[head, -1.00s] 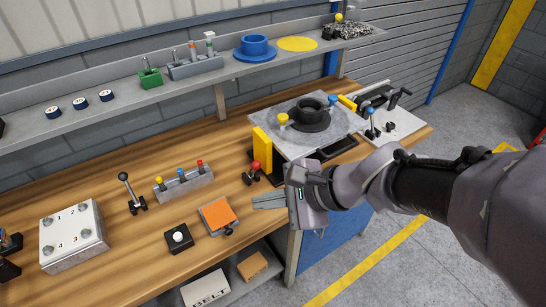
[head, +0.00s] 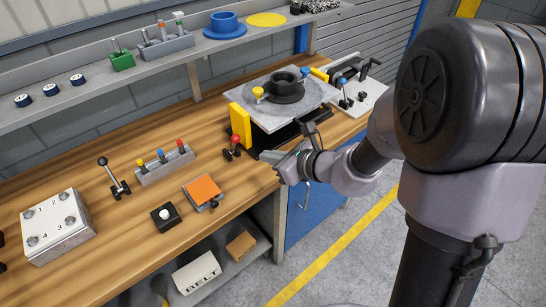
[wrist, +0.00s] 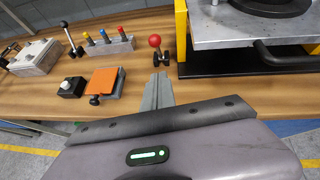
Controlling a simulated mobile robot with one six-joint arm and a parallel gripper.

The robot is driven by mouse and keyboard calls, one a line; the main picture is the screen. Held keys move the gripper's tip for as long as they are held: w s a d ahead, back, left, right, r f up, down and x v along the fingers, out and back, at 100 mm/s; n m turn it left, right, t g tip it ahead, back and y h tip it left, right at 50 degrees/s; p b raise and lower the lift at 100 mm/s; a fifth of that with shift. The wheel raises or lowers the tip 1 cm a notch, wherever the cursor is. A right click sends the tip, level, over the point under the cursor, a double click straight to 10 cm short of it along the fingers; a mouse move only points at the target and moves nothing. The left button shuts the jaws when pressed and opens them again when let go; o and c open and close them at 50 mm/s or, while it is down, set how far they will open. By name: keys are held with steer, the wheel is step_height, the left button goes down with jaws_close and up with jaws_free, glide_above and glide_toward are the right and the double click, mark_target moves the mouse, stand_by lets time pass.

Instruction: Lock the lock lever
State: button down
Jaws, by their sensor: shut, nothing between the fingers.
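A red-knobbed lever (head: 235,139) stands roughly upright on a small black base on the bench, left of the pallet station; it also shows in the wrist view (wrist: 155,42). A black-knobbed lever (head: 103,162) leans at the bench's left, and a blue-knobbed lever (head: 343,86) stands right of the station. No label shows which is the lock lever. My gripper (head: 270,157) is shut and empty near the front edge, to the right of the red-knobbed lever. In the wrist view its fingertips (wrist: 159,77) are just below that lever's base, apart from it.
The grey pallet plate (head: 300,112) with a black clutch part (head: 285,94) stands close beyond my gripper, beside a yellow block (head: 240,126). A block of coloured pegs (head: 165,166), an orange-topped box (head: 203,190) and a black button box (head: 165,216) stand to the left.

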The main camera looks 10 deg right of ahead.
mark_target(233, 145)
steer(key=b+x, duration=0.1)
steer(key=x, duration=0.4)
steer(key=shift+w+a+f, duration=0.1)
steer(key=shift+w+a, duration=0.15)
steer(key=shift+w+a+r, duration=0.35)
steer(key=shift+w+a, duration=0.2)
steer(key=shift+w+a+r, duration=0.3)
steer(key=shift+w+a, duration=0.25)
steer(key=shift+w, duration=0.05)
